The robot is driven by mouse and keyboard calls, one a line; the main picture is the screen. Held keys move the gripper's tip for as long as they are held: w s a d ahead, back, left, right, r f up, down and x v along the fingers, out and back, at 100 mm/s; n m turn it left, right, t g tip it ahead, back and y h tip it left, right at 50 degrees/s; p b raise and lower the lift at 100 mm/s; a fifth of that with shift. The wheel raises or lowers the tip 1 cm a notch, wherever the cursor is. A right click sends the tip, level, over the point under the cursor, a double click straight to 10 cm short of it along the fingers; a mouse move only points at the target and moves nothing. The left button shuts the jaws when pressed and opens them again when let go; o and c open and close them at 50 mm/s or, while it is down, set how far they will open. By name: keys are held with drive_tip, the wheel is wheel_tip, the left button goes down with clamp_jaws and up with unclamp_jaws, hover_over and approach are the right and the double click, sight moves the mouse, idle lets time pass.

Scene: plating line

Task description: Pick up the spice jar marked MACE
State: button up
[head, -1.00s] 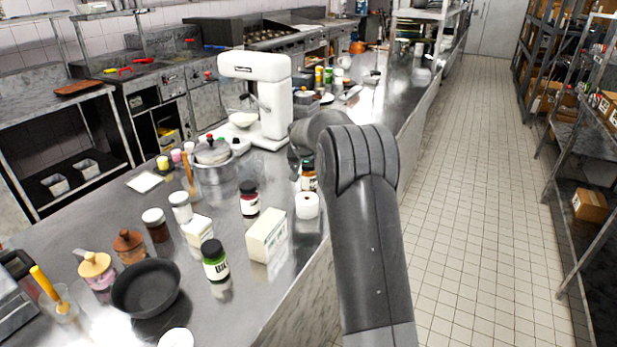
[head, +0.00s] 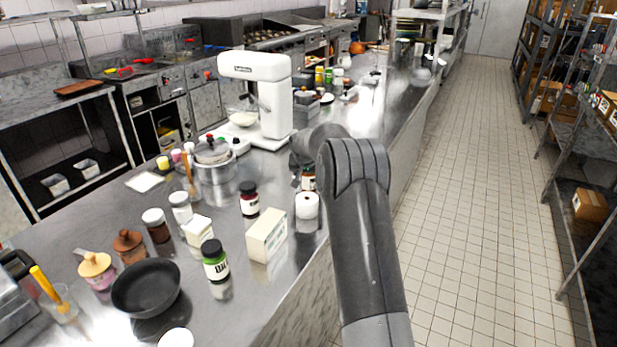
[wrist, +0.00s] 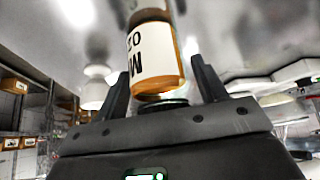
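A jar with orange-brown contents and a white label (wrist: 152,58) stands between the two fingers of my gripper (wrist: 160,80) in the wrist view, where it appears upside down. Large dark letters, including an M, show on the label; the full word is not readable. The fingers lie on both sides of the jar with visible gaps, so my gripper looks open around it. In the head view a jar (head: 308,182) shows partly beside my arm, behind a white roll-like item. My gripper is mostly hidden there by my arm.
Near the jar are a white roll-like item (head: 307,205), a cream block (head: 266,236), a dark-capped jar (head: 249,199) and a green-labelled jar (head: 215,261). A white mixer (head: 262,98) stands behind. The steel counter's right edge borders the open aisle (head: 470,220).

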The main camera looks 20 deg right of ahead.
drive_tip(key=c, duration=0.9)
